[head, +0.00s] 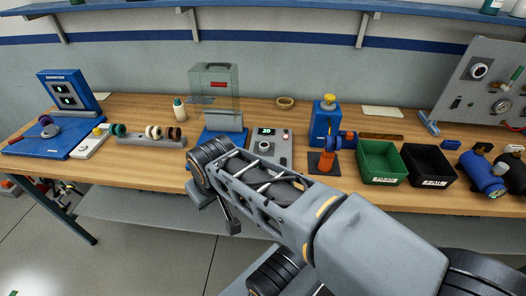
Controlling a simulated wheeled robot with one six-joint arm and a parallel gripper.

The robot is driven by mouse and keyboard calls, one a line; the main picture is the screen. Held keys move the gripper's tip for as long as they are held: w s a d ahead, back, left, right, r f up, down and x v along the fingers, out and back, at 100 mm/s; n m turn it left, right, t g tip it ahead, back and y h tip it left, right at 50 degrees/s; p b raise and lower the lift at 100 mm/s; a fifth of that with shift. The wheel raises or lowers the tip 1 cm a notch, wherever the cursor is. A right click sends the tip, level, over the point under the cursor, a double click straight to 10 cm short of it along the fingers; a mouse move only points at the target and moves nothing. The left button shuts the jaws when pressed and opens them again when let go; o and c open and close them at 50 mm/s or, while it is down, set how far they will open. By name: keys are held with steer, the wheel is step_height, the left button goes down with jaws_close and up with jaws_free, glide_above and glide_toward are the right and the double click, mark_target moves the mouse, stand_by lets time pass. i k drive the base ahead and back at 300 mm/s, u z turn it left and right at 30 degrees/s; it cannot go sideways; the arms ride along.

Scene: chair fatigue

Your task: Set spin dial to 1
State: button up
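A grey control box (284,158) stands near the front edge of the bench, left of the middle. It has a green lit display (266,132) that seems to read 20. A round dark dial (265,147) with a pale rim sits below the display. Its markings are too small to read, and no label shows that it is the spin dial.
A clear-hooded blue device (222,128) stands left of the box. A blue unit (323,125) with an orange stand (327,160) is right of it. Green (382,176) and black (428,181) bins lie further right. A grey panel (470,95) with dials stands far right.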

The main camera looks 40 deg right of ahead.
mark_target(264, 146)
steer(key=u, duration=0.2)
steer(key=k, duration=0.35)
steer(key=z, duration=0.85)
steer(key=i, duration=0.4)
